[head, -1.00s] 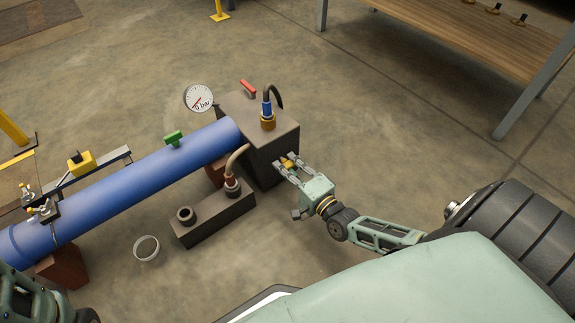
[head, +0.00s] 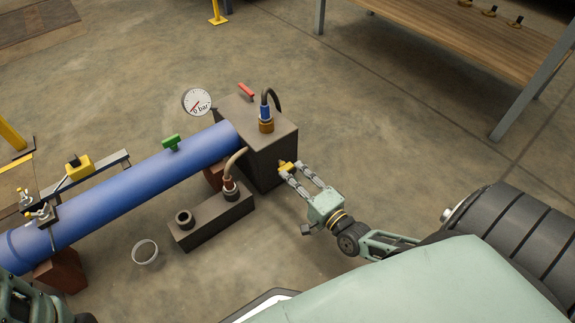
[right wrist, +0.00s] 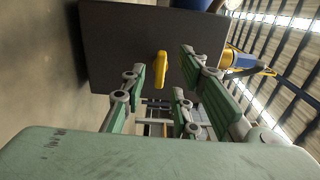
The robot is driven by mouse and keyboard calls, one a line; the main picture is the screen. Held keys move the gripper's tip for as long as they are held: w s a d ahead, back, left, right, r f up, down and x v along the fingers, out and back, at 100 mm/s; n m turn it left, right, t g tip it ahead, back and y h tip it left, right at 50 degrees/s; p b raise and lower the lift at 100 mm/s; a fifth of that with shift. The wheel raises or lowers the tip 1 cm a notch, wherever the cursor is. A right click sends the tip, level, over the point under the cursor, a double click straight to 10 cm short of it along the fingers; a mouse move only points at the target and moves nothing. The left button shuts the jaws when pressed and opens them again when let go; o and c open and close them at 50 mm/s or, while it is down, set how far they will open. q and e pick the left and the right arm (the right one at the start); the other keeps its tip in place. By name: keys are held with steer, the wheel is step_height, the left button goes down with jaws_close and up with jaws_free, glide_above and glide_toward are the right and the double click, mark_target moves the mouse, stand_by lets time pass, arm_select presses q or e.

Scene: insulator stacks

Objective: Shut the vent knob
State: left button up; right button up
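The vent knob, taken to be the yellow knob (head: 285,166), sits on the front side of the dark block (head: 270,150) at the pipe's right end. In the right wrist view the knob (right wrist: 161,70) is a narrow yellow bar, long side up and down in the picture, on the dark face. My right gripper (head: 295,171) is open, its fingers pointing at the knob. In the right wrist view the fingers (right wrist: 161,85) are spread either side of the knob with clear gaps, not touching it. My left arm shows only at the lower left corner; its gripper is out of view.
A blue pipe (head: 130,184) with a green handle (head: 171,142) runs into the block. A red lever (head: 246,90), a gauge (head: 197,102) marked bar and a hose fitting (head: 266,119) are at the block. A low dark block (head: 214,222) stands in front, beside a ring-shaped cup (head: 145,252).

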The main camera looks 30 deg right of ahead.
steer(key=s, duration=0.7)
steer(key=shift+s+d, duration=0.3)
steer(key=shift+s, duration=0.1)
steer(key=shift+r, duration=0.1)
